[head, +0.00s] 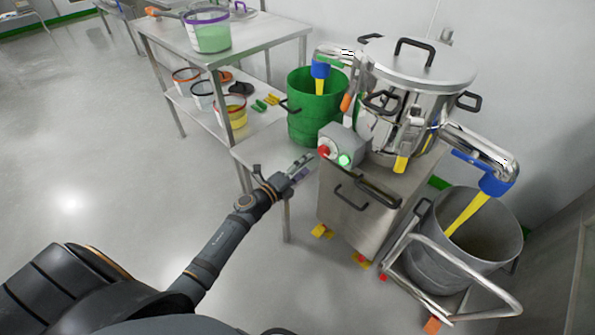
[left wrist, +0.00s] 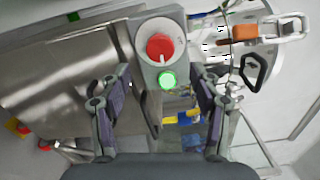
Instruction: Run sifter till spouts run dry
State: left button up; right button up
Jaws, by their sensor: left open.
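The steel sifter (head: 420,68) stands on a cabinet at the right. Its control box (head: 345,144) carries a red knob (head: 324,152) and a lit green button (head: 344,160). The knob also shows in the left wrist view (left wrist: 160,47), above the glowing green button (left wrist: 168,80). Yellow material shows below the left spout (head: 320,68) over a green bin (head: 313,122), and below the right spout (head: 495,183) into a grey bin (head: 425,240). My left gripper (head: 301,168) is open and empty, just left of the control box. My right gripper is not in view.
A steel table (head: 265,30) with a lower shelf stands behind, holding a tub of green material (head: 210,36) and several smaller buckets. A tubular trolley frame (head: 470,262) surrounds the grey bin's base. Open floor (head: 90,150) lies at the left.

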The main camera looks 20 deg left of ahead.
pick_arm(q)
jog(key=shift+v, duration=2.1)
dwell(3.1)
